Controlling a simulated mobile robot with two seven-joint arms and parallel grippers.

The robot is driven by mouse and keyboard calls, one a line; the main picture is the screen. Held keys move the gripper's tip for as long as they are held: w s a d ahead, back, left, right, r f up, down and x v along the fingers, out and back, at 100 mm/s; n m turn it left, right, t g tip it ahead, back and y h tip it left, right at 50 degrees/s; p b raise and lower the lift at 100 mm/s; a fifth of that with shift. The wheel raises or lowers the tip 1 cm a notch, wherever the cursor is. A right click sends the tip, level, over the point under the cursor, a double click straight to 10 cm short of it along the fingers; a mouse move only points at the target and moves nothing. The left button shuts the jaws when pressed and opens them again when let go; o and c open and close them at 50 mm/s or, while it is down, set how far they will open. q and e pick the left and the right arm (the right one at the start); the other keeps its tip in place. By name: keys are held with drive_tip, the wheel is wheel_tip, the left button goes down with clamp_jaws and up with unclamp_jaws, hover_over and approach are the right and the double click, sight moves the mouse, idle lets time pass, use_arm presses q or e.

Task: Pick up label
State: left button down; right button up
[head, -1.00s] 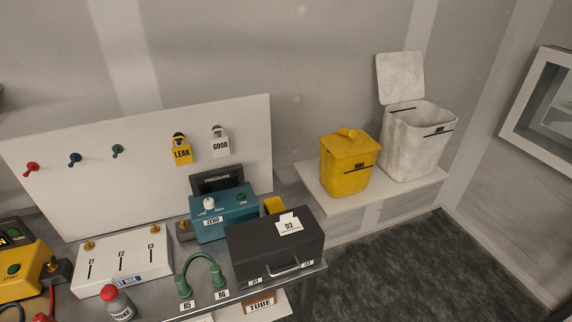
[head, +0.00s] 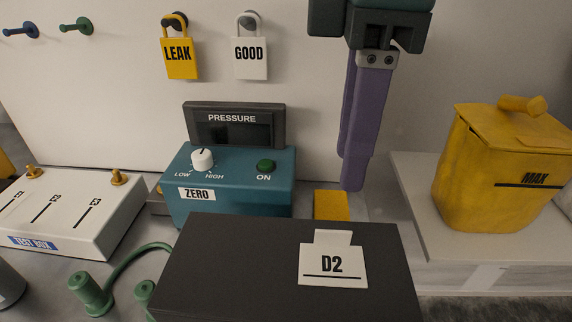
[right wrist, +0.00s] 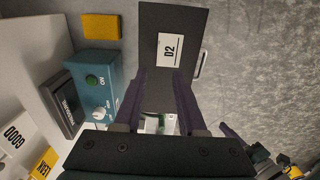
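A white label (head: 333,262) marked D2, with a raised tab at its far edge, lies on top of a dark box (head: 215,265). The label also shows in the right wrist view (right wrist: 169,50), flat on the box. My right gripper (head: 352,175) points down above and behind the box, with its purple fingers apart from the label. In the right wrist view its fingers (right wrist: 164,80) are spread with nothing held between them. A purple and dark part at the lower right of that view looks like my left gripper (right wrist: 236,138), mostly hidden.
A teal pressure unit (head: 240,185) stands behind the box, with a small yellow block (head: 331,205) beside it. LEAK (head: 179,55) and GOOD (head: 250,55) tags hang on the white board. A yellow bin (head: 485,180) stands on the shelf at the right.

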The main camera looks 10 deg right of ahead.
sight(334, 231)
drive_tip(key=f, duration=0.4)
drive_tip(key=shift+w+d, duration=0.1)
drive_tip(key=shift+w, duration=0.1)
drive_tip(key=f+p, duration=0.1)
drive_tip(key=f, duration=0.5)
drive_tip(key=shift+a, duration=0.2)
drive_tip(key=shift+c, duration=0.2)
clamp_jaws()
